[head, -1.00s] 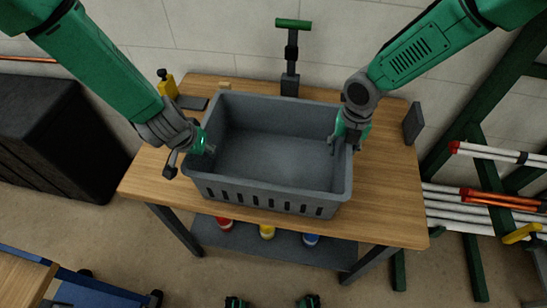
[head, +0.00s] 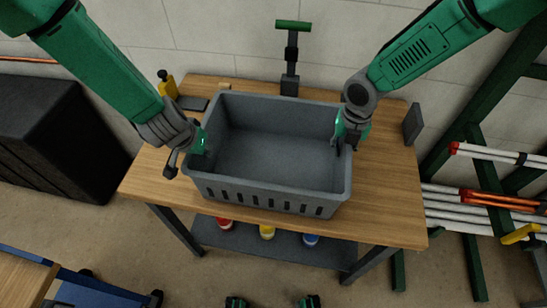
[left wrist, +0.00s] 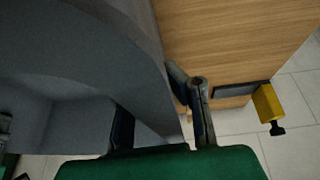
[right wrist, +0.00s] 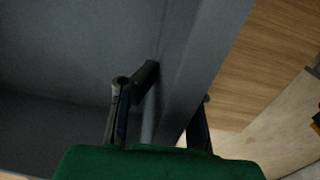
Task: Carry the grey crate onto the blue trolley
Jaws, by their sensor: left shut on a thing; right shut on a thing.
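The grey crate (head: 275,160) is empty and sits over the wooden workbench (head: 385,190); I cannot tell whether its base touches the top. My left gripper (head: 197,145) is shut on the crate's left wall, one finger inside and one outside; the crate wall also shows in the left wrist view (left wrist: 90,60). My right gripper (head: 346,140) is shut on the right wall in the same way, and the wall shows in the right wrist view (right wrist: 195,70).
A green-handled tool (head: 291,60) stands behind the crate. Several coloured tins stand on the lower shelf (head: 275,243). A green rack (head: 475,150) with pipes is at right, a black cabinet (head: 60,140) at left.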

